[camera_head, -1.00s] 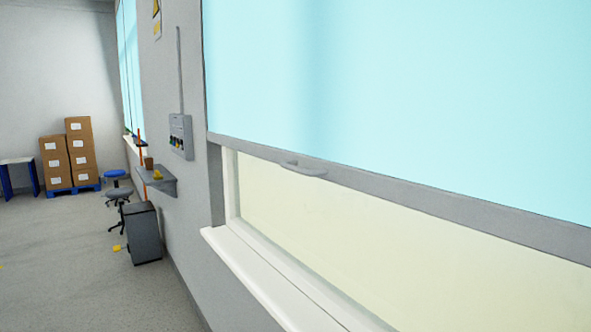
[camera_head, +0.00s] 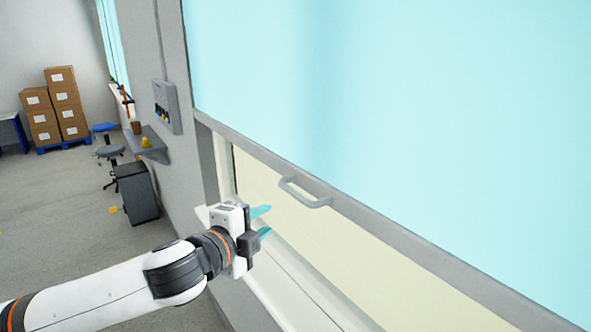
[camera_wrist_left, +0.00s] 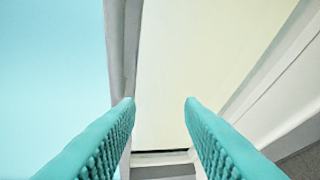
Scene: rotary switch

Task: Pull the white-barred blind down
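A light blue blind (camera_head: 400,90) covers the upper window. Its bottom bar (camera_head: 400,237) looks grey and slopes down to the right in the head view. A small grey loop handle (camera_head: 305,192) sticks out from the bar. My left gripper (camera_head: 268,221) is open and empty, below and left of the handle and apart from it. In the left wrist view, its two teal fingers (camera_wrist_left: 160,102) are spread, with the blind (camera_wrist_left: 50,70) at left and its bar (camera_wrist_left: 124,50) running up ahead. The handle cannot be made out there. My right gripper is not in view.
Pale window glass (camera_head: 345,235) shows below the bar, above a white sill (camera_head: 275,290). A grey control box (camera_head: 166,107) and a small shelf (camera_head: 150,147) are on the wall further left. A dark cabinet (camera_head: 137,192), stools and stacked boxes (camera_head: 58,105) stand beyond.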

